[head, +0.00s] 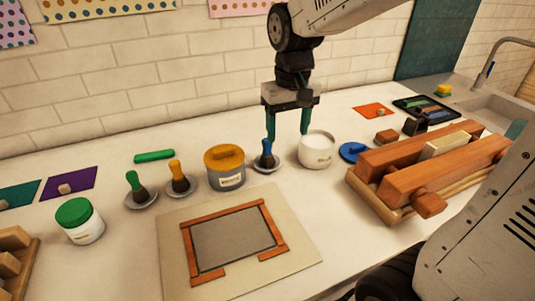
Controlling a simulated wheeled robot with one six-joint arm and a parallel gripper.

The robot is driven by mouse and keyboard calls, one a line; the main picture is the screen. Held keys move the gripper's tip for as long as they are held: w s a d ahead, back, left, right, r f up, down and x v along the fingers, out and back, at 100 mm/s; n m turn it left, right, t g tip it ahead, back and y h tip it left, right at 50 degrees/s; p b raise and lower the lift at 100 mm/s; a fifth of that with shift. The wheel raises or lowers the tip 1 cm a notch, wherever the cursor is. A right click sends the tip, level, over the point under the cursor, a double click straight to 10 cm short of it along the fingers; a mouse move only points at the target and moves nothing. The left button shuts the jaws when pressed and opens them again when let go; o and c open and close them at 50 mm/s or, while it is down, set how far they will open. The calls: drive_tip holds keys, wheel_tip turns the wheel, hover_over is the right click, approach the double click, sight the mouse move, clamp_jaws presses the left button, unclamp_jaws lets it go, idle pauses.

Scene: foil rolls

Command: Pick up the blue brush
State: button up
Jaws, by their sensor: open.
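The blue brush (267,153) stands in a small grey dish with its blue handle pointing up, at the back middle of the counter in the head view. My gripper (288,136) hangs above the counter, pointing down, with its two green fingers apart and nothing between them that I can make out. The left finger is close beside the blue handle in the picture; I cannot tell whether they touch or how far apart they are in depth. The right finger is above a white jar.
Orange (178,176) and green (137,187) brushes stand in dishes further left. A framed board (170,250) lies in front; a wooden rack (362,189) is at right.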

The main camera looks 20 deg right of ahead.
hover_over(267, 152)
drive_tip(key=f, duration=0.5)
drive_tip(key=shift+w+d, duration=0.25)
drive_tip(key=shift+d, duration=0.15)
drive_tip(key=shift+w+f, duration=0.1)
drive_tip(key=shift+f, duration=0.3)
drive_tip(key=f, duration=0.7)
drive_tip(key=shift+w+a+f, duration=0.1)
drive_tip(key=shift+w+f, duration=0.05)
drive_tip(key=shift+w, duration=0.2)
drive_tip(key=c, duration=1.1)
